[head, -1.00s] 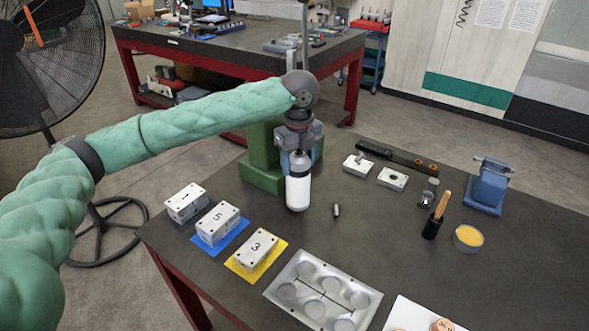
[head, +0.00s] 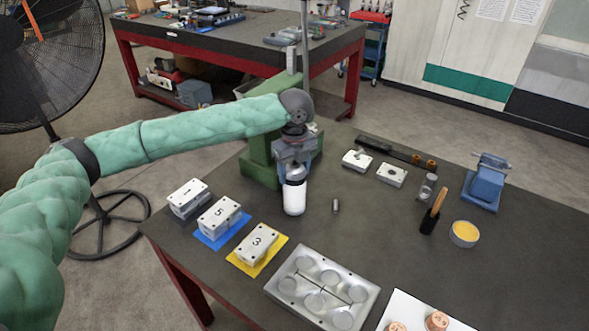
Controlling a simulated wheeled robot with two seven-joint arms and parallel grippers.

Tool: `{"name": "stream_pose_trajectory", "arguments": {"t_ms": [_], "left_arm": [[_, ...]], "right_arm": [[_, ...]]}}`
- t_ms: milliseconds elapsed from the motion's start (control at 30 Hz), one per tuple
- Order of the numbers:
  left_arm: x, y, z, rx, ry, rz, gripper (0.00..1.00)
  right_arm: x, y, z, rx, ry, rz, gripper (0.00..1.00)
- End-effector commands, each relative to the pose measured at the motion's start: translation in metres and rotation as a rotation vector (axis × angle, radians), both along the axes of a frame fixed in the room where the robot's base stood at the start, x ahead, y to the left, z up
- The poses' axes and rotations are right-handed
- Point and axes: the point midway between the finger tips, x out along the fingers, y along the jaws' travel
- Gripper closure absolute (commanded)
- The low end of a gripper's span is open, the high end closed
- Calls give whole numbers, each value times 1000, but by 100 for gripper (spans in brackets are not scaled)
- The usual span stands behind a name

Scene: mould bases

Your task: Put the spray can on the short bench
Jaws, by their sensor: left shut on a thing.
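The spray can (head: 294,198) is a white cylinder with a dark upper part, upright over the near dark-topped bench. My left gripper (head: 293,165) is shut on its upper part from above. I cannot tell whether the can's base touches the bench top. The near bench (head: 420,255) has a dark top and red legs. Another dark-topped bench with a red frame (head: 240,38) stands behind it across the floor. Which one is the short bench I cannot tell by looks alone. My right gripper is not in view.
A green machine stand (head: 262,160) is just behind the can. Numbered mould blocks (head: 220,215) on coloured mats lie to the left, and a silver mould plate (head: 322,287) lies in front. A small metal pin (head: 336,205) stands close right of the can. A blue vise (head: 487,184) is at the right.

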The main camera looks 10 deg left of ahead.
Motion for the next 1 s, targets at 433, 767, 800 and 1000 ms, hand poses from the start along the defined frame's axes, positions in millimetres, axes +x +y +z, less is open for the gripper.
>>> {"name": "stream_pose_trajectory", "arguments": {"t_ms": [433, 767, 800, 1000], "left_arm": [[0, 0, -1, 0, 0, 0, 19], [1, 0, 30, -1, -2, 1, 19], [1, 0, 37, -1, -3, 1, 19], [0, 0, 74, -2, -2, 0, 19]], "right_arm": [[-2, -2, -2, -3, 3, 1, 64], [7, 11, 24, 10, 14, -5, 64], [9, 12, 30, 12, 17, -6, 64], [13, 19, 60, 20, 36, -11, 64]]}}
